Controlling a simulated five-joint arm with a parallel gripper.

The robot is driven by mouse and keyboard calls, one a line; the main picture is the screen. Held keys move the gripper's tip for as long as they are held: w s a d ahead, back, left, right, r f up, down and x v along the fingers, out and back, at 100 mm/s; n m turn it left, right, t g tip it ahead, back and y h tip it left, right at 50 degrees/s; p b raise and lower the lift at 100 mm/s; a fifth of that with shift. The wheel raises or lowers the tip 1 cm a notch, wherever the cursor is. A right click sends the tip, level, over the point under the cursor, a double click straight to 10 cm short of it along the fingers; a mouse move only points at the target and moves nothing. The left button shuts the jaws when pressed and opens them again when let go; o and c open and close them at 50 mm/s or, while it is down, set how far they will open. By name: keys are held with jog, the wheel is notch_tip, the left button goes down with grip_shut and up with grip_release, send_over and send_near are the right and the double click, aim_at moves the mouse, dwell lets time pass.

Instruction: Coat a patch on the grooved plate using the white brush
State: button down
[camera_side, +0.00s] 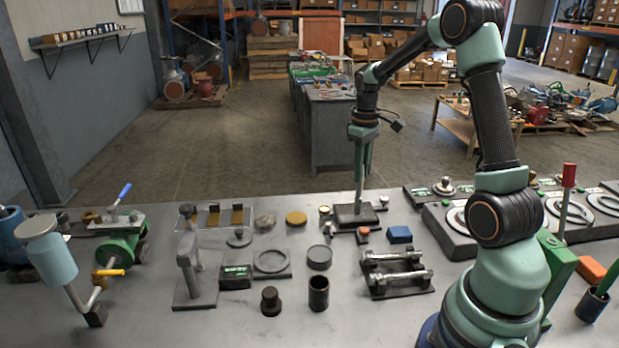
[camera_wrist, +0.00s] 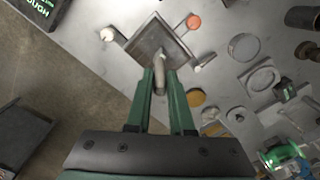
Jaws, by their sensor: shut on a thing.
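My gripper (camera_side: 361,172) points down over the dark square plate (camera_side: 345,216) near the back middle of the table. It is shut on a pale, slim tool, the white brush (camera_side: 358,196), whose lower end reaches the plate. In the wrist view the brush (camera_wrist: 160,68) sits between the two green fingers (camera_wrist: 161,82), and its end overlaps the grey plate (camera_wrist: 146,42). I cannot tell whether the brush tip touches the surface. No grooves or coating can be made out on the plate.
Close around the plate are a red-topped piece (camera_side: 363,231), a white-topped piece (camera_side: 324,211) and a blue block (camera_side: 399,234). A yellow disc (camera_side: 296,218) and a dark round dish (camera_side: 319,257) lie left. A metal bar fixture (camera_side: 398,272) stands in front.

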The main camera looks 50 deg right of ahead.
jog(key=w+a, duration=0.3)
jog(key=w, duration=0.2)
jog(key=shift+s+d, duration=3.45)
jog(key=shift+d, duration=1.05)
jog(key=shift+w+a, duration=4.05)
jog(key=shift+w, duration=0.2)
notch_tip(320, 180, up, 8)
jog(key=shift+s, duration=0.1)
